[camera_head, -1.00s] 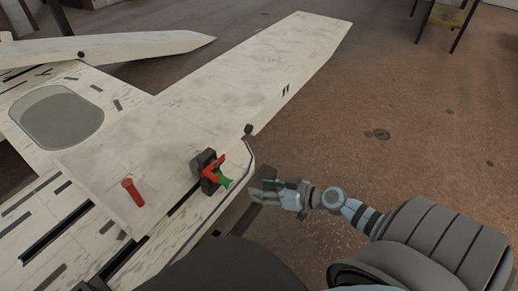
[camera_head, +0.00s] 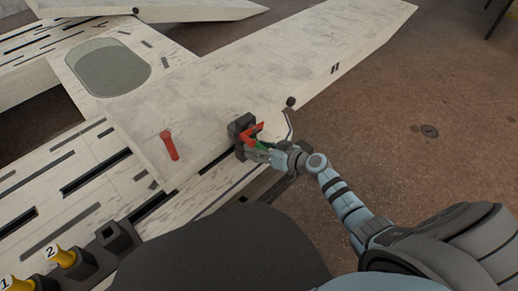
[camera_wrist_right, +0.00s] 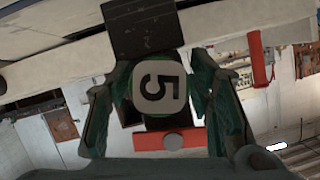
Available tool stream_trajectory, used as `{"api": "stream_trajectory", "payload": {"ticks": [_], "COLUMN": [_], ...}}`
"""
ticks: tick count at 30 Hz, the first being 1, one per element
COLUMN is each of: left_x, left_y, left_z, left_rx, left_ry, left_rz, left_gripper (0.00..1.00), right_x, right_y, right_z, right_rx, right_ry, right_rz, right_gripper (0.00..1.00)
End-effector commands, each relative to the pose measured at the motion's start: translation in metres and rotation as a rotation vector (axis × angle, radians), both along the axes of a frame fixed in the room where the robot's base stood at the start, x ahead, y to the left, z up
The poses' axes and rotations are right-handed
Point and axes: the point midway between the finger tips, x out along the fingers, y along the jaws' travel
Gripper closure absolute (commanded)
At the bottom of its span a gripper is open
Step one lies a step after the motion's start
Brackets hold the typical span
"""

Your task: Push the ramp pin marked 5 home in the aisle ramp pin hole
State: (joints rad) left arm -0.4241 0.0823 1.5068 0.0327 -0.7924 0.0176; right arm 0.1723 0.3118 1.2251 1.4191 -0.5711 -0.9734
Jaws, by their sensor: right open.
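The ramp pin marked 5 shows in the right wrist view as a white disc with a black 5 (camera_wrist_right: 158,88), with a green edge. In the head view its green part (camera_head: 264,146) sits at the dark block (camera_head: 241,127) on the pale ramp's near edge. A red piece (camera_head: 252,132) is beside it. My right gripper (camera_head: 262,154) is at the pin, and its open fingers (camera_wrist_right: 157,110) stand on either side of the disc. I cannot tell whether they touch it. The pin hole is hidden. My left gripper is out of view.
Yellow pins marked 1 (camera_head: 8,284) and 2 (camera_head: 60,257) are at lower left, near an empty dark socket (camera_head: 114,236). A dark knob (camera_head: 291,102) is at the panel edge.

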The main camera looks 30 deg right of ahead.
Motion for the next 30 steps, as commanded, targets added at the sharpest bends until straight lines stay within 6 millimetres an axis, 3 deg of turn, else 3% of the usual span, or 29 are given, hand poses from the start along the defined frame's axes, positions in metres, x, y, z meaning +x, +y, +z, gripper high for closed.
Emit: {"api": "stream_trajectory", "payload": {"ticks": [2, 11, 23, 24, 27, 30], "left_x": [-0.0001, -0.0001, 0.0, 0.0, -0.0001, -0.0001], "left_y": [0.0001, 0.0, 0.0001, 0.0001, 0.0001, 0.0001], "left_z": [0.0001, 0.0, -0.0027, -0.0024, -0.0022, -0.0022], "left_rx": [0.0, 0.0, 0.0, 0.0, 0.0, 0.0], "left_ry": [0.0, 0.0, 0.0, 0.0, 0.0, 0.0], "left_rz": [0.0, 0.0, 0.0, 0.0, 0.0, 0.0], "left_gripper": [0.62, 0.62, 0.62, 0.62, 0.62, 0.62], "right_x": [-0.0002, -0.0004, 0.0015, 0.0015, 0.0015, 0.0015], "right_y": [-0.0001, -0.0004, 0.0003, 0.0003, 0.0003, 0.0003], "right_z": [0.0003, 0.0003, -0.0003, 0.0, 0.0002, 0.0003], "right_rx": [0.0, 0.0, 0.0, 0.0, 0.0, 0.001], "right_ry": [0.0, 0.0, 0.0, 0.0, -0.001, -0.001], "right_rz": [0.0, -0.001, -0.001, -0.001, -0.001, -0.001], "right_gripper": [0.54, 1.0, 1.0, 0.68, 0.52, 0.49]}}
